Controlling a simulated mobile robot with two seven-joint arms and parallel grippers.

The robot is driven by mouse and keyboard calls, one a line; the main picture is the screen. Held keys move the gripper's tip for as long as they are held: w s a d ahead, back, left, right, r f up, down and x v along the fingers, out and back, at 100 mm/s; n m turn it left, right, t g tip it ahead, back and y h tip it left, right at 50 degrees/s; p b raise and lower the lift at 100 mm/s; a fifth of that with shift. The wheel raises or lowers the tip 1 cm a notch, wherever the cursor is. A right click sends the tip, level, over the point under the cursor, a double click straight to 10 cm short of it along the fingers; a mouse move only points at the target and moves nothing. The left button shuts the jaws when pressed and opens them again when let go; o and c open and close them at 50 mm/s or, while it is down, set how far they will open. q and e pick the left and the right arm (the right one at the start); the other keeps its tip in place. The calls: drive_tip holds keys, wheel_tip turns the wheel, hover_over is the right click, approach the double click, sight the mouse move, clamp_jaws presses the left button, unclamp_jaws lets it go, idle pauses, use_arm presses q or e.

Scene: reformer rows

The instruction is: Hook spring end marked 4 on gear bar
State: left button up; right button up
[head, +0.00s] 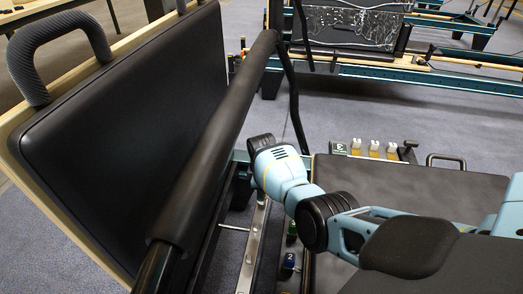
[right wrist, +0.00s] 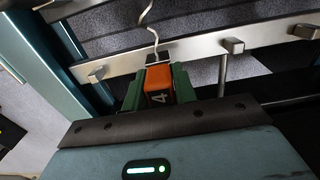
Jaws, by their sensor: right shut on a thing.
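In the right wrist view, my right gripper (right wrist: 157,88) is shut on the orange spring end (right wrist: 158,80) marked 4, with a green finger on each side. A thin bent metal wire (right wrist: 151,28) rises from its top and crosses in front of the silver gear bar (right wrist: 195,48). I cannot tell whether the wire touches the bar. Square-headed pegs stick out of the bar. The gear bar also shows in the head view (head: 252,250), where my right arm reaches over it and my fingers are hidden behind my wrist. My left gripper is not in view.
A thick black padded bar (head: 215,140) and an upright black padded board (head: 130,130) stand at left. A dark carriage pad (head: 390,185) lies at right.

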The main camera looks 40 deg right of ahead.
drive_tip(key=shift+f+b, duration=0.55)
drive_tip(key=shift+f, duration=0.55)
drive_tip(key=o, duration=1)
drive_tip(key=shift+c, duration=0.2)
wheel_tip(320, 180, up, 8)
drive_tip(key=p, duration=0.4)
